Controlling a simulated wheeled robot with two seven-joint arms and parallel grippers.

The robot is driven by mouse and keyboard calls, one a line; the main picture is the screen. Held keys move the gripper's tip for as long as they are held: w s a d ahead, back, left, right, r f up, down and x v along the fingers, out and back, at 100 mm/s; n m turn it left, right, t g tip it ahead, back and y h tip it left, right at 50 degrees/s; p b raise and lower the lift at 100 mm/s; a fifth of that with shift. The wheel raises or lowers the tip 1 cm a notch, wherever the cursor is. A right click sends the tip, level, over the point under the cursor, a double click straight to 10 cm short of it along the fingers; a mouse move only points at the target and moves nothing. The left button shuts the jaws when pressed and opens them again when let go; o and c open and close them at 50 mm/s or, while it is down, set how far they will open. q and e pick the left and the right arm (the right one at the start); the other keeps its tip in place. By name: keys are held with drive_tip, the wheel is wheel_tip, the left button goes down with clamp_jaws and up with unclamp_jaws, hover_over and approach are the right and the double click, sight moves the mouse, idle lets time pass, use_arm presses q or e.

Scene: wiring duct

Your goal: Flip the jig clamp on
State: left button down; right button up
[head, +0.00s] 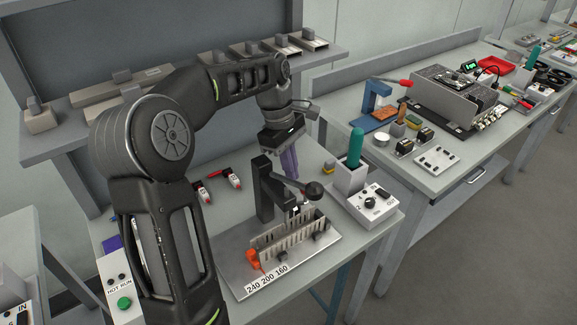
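The jig clamp (266,190) is a dark upright post with an arm reaching right to a round black knob (313,190). It stands on a grey metal jig plate (233,275) at the front of the near bench. A grey slotted duct piece (290,236) lies on the plate under the clamp's arm. My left gripper (290,164) points down just behind and above the clamp, apart from the knob as far as I see. Purple parts show at its tip; I cannot tell whether these are fingers or something held. My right gripper is not in view.
An orange stop (253,259) sits at the plate's left end. A control box with a black knob (370,203) and a holder with a green-handled tool (355,147) stand to the right. Red-tipped tools (233,178) lie behind. A shelf (75,137) runs along the back.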

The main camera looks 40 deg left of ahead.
use_arm(q)
drive_tip(key=shift+d+f, duration=0.4)
drive_tip(key=shift+f, duration=0.2)
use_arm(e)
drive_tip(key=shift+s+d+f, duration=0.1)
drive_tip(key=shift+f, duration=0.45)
